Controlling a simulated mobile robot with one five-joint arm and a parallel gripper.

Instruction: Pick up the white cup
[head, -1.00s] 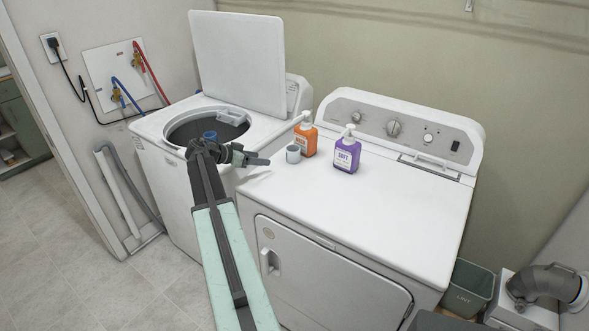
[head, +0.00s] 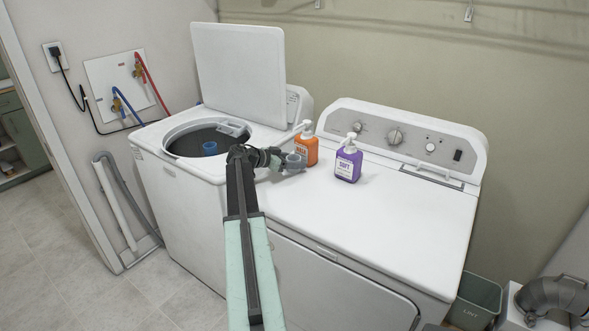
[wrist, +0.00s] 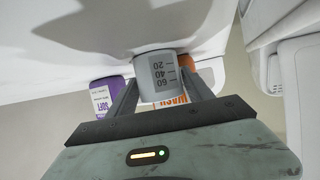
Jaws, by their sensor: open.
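The white cup (head: 294,163) stands on the dryer's top near its left edge, in front of the orange bottle. In the wrist view the cup (wrist: 160,72) appears upside down, with a grey panel marked 20, 40 and 60. My gripper (head: 286,160) is at the cup, reaching from the left. In the wrist view my gripper (wrist: 163,84) is open, with one finger on each side of the cup. I cannot tell whether either finger touches it. The arm's end partly hides the cup in the head view.
An orange pump bottle (head: 306,148) stands close behind the cup. A purple pump bottle (head: 347,163) stands to its right. The open washer (head: 160,150) is at left with a blue part inside its drum. The dryer top (head: 400,215) is clear at right.

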